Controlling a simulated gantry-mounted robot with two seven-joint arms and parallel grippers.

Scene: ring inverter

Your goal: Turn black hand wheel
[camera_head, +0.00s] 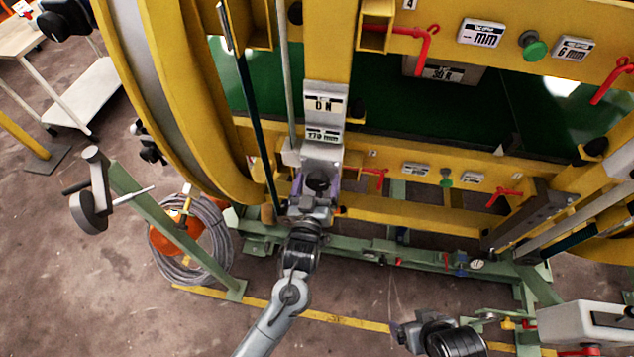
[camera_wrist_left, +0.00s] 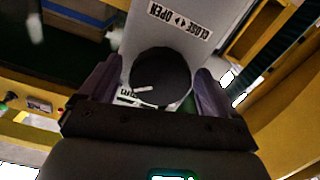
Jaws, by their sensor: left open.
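The black hand wheel (camera_wrist_left: 160,76) is a round black knob on a grey panel, below a "CLOSE OPEN" label, in the left wrist view. In the head view the wheel (camera_head: 317,181) is small and partly hidden by my gripper. My left gripper (camera_head: 315,190) is open in front of the panel. Its two purple fingers stand on either side of the wheel in the left wrist view; I cannot tell whether they touch it. My right gripper (camera_head: 403,333) is low in the head view, away from the wheel, and its jaws are unclear.
The yellow ring frame (camera_head: 185,110) stands around the panel, with red handles (camera_head: 426,45) to the right. A green support (camera_head: 175,225) and a coiled cable (camera_head: 215,245) are left of my left arm. A grey box (camera_head: 585,325) is at the lower right.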

